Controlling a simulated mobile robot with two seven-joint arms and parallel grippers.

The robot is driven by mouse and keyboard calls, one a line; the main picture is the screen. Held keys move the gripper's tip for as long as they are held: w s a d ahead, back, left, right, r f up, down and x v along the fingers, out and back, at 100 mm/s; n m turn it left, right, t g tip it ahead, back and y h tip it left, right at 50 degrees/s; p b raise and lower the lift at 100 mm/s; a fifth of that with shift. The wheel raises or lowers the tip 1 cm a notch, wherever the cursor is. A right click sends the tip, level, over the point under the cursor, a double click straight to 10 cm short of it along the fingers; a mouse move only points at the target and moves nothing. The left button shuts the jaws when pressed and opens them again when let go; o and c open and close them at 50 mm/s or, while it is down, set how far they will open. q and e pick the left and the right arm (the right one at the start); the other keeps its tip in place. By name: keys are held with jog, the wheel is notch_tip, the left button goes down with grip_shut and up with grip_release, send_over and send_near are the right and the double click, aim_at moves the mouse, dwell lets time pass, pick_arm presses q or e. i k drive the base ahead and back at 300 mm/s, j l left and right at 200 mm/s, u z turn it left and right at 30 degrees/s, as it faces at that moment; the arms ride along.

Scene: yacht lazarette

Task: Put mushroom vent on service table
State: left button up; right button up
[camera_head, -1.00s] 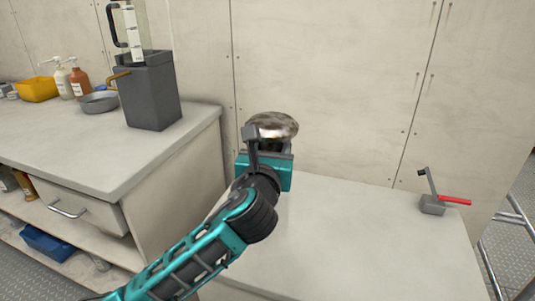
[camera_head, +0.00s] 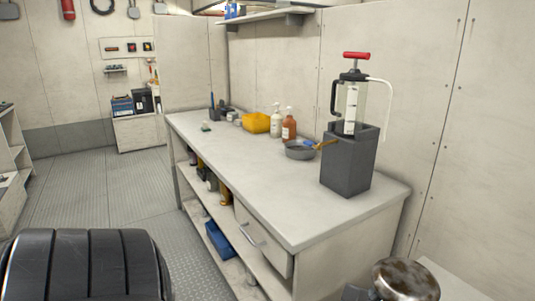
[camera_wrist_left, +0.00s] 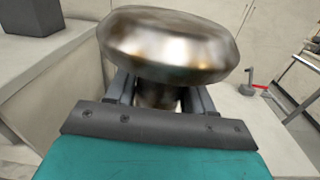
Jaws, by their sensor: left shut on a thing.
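The mushroom vent (camera_head: 405,279) is a round, domed, brownish shiny metal cap at the bottom right of the head view. In the left wrist view the vent (camera_wrist_left: 168,45) fills the upper middle, its dome above a narrower stem. My left gripper (camera_wrist_left: 160,97) is shut on the stem, and the vent is held upright. The gripper is mostly out of the head view. A long pale table (camera_head: 245,172) with a drawer and lower shelves stands at the middle of the head view. Which surface is called the service table is not marked. My right gripper is not in view.
On the long table stand a grey box with a clear red-handled pump (camera_head: 348,160), a grey pan (camera_head: 300,152), bottles (camera_head: 277,122) and a yellow bin (camera_head: 256,123). Its near left top is clear. A lower pale surface (camera_head: 455,290) is at the bottom right.

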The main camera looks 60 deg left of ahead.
aim_at(226, 142)
jog(key=j, duration=0.7)
jog(key=j+z, duration=0.15)
jog(key=j, duration=1.25)
jog(key=j+z, duration=0.1)
jog(key=j, duration=1.3)
jog(key=k+j+z, duration=0.15)
jog(key=j, duration=1.2)
jog(key=k+j+z, duration=0.1)
jog(key=j, duration=0.6)
